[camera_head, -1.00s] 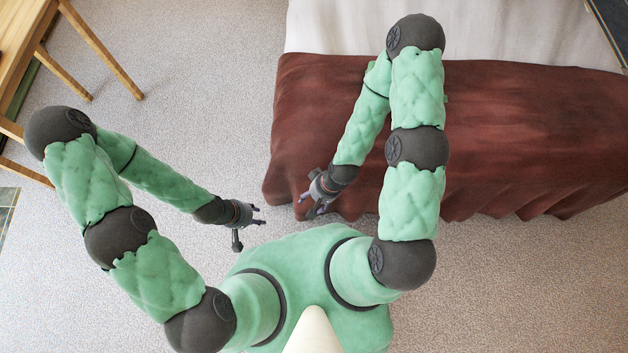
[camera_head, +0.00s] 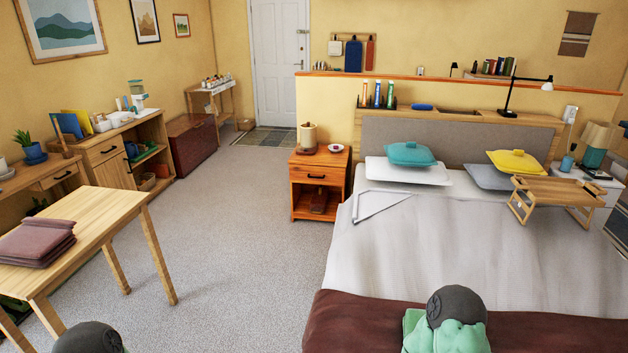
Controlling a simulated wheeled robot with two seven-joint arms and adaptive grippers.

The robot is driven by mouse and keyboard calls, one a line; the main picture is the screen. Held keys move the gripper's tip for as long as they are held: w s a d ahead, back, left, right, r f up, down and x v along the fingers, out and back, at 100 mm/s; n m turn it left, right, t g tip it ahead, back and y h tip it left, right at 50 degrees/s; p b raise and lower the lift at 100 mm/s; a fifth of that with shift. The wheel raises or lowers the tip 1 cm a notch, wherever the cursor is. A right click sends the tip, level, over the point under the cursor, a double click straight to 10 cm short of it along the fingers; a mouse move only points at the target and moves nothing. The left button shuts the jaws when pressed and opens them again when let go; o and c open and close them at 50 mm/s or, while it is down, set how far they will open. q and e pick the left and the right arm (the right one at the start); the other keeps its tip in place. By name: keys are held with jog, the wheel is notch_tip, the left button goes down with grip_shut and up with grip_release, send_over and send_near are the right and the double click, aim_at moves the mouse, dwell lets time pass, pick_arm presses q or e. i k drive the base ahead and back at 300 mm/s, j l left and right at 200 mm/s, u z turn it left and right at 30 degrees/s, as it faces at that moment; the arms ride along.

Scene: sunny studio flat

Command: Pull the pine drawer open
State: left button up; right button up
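An orange-brown wooden bedside table stands left of the bed, with a drawer (camera_head: 336,181) under its top. The drawer front has a dark handle (camera_head: 316,177) and looks shut. Two other wooden drawers show at the left wall: one in a cabinet (camera_head: 96,161) and one in a desk (camera_head: 50,183), both with dark handles and looking shut. The orange-brown one looks most like pine, but I cannot be sure. Neither of my grippers is in view; only the tops of my arms show at the bottom edge.
A canister (camera_head: 308,138) and a small dish (camera_head: 335,148) stand on the bedside table. The bed (camera_head: 400,240) fills the right side. A light wooden table (camera_head: 95,215) with folded cloths (camera_head: 36,243) stands at the left. Carpet (camera_head: 235,240) between them is clear.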

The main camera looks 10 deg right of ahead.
aim_at(302, 174)
jog(key=j+z, duration=0.1)
jog(key=j, duration=2.1)
jog(key=i+j+z, duration=0.15)
jog(key=i+j, duration=0.8)
jog(key=i+l+z, duration=0.1)
jog(key=i, duration=0.9)
jog(key=i+l+z, duration=0.15)
jog(key=i, duration=0.85)
jog(key=i+l, duration=0.2)
jog(key=i, duration=0.4)
jog(key=i+l+z, duration=0.1)
jog(key=i, duration=0.5)
jog(key=i+l, duration=0.25)
jog(key=i, duration=0.35)
jog(key=i+l, duration=0.2)
jog(key=i, duration=0.45)
jog(key=z, duration=0.05)
